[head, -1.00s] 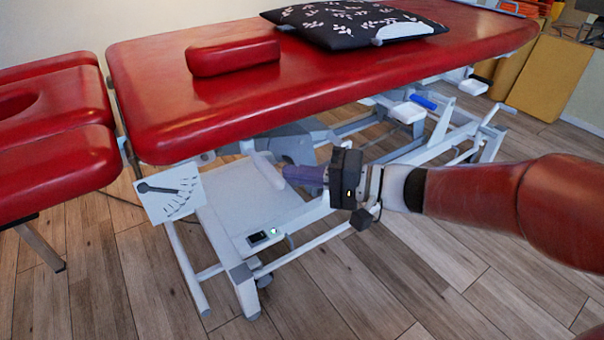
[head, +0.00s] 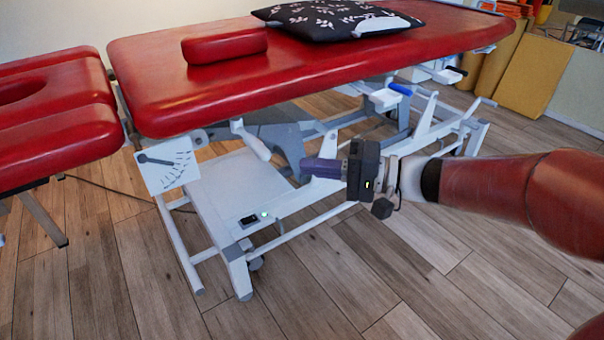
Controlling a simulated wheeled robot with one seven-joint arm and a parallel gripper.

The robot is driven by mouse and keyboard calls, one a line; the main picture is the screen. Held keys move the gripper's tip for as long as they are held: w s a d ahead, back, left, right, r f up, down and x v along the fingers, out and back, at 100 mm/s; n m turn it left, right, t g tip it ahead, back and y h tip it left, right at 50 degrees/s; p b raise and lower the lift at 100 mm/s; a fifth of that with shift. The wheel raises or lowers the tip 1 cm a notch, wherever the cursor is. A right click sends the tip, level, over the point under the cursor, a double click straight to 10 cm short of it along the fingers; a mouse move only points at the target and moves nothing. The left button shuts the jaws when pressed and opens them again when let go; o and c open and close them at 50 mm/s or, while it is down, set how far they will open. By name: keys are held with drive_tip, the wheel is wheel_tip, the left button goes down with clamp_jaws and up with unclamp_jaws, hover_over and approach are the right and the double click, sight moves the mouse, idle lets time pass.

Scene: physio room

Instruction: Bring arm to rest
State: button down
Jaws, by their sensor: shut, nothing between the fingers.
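My gripper (head: 308,167) shows in the head view at the middle, in front of the treatment table's frame. Its purple fingers point left and are shut with nothing between them. The dark gripper body and my red arm reach in from the right. The treatment table (head: 300,75) has a red padded top, and the gripper appears below the level of its near edge. A white lever (head: 251,138) under the table is left of the fingertips, with a visible gap in the picture. The exact depth between the gripper and the frame is hard to tell.
A red bolster (head: 224,47) and a black patterned pillow (head: 335,18) lie on the table. Yellow mats (head: 528,75) stand at the back right. Wooden floor in front is clear.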

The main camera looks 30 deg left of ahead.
drive_tip(key=shift+w+d, duration=0.1)
drive_tip(key=shift+d, duration=0.5)
drive_tip(key=s+d+f+m+t+h, duration=0.2)
drive_tip(key=s+d+t+h, duration=0.3)
drive_tip(key=d, duration=0.7)
drive_tip(key=s+d+f+m+t+h, duration=0.1)
drive_tip(key=s+d+f+t+h, duration=0.15)
drive_tip(key=d+h, duration=0.65)
drive_tip(key=s+d+f+m+t+h, duration=0.25)
drive_tip(key=s+d, duration=0.25)
drive_tip(key=d, duration=1)
wheel_tip(320, 180, up, 12)
drive_tip(key=p, duration=1.2)
drive_tip(key=shift+w+a, duration=0.35)
drive_tip(key=shift+a, duration=0.1)
